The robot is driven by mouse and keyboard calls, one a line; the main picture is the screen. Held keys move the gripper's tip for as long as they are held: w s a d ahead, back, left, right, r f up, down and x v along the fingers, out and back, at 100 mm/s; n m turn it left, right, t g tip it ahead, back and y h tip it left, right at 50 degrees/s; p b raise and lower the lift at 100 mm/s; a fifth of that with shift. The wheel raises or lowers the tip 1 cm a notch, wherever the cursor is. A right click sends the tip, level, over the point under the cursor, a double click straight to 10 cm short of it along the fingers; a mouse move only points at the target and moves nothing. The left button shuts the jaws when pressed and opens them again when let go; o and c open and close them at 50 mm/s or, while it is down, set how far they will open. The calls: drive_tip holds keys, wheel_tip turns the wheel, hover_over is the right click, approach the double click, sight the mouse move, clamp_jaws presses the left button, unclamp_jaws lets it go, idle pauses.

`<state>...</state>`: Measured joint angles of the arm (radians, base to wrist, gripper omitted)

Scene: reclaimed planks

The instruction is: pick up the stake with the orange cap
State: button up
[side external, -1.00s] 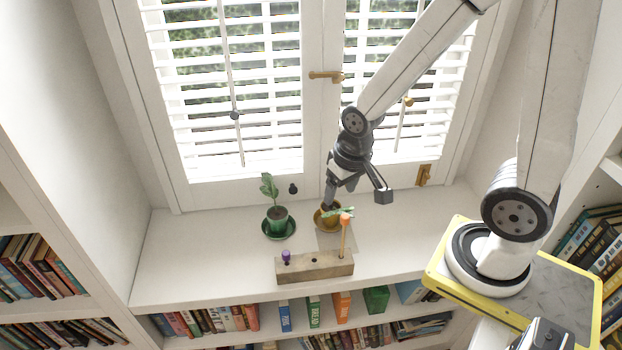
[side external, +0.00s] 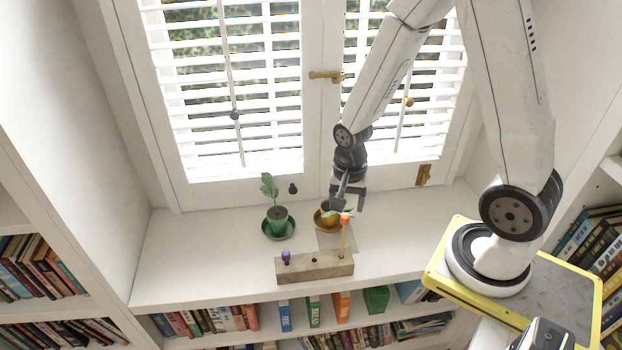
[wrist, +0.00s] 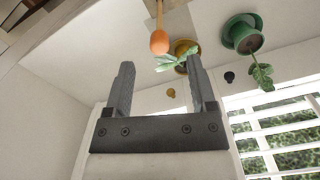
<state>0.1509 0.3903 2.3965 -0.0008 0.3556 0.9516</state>
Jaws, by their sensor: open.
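The stake with the orange cap (side external: 345,218) stands upright at the right end of a wooden block (side external: 300,269) on the sill. In the wrist view its orange cap (wrist: 159,42) shows beyond the fingertips, with the thin stake above it. My gripper (side external: 349,208) is open and empty, close above and behind the cap in the side view. In the wrist view my gripper (wrist: 160,70) has its two fingers apart, with the cap past the gap between them. Whether a finger touches the cap cannot be told.
A purple-capped stake (side external: 286,257) stands at the block's left end. A yellow pot with a plant (side external: 325,217) sits close behind the orange cap. A green potted plant (side external: 277,222) stands to its left. The left part of the sill is clear. Shuttered windows close the back.

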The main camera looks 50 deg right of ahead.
sight(345, 216)
drive_tip(key=shift+f, duration=1.15)
drive_tip(key=shift+d+f, duration=0.1)
drive_tip(key=shift+f, duration=2.5)
clamp_jaws()
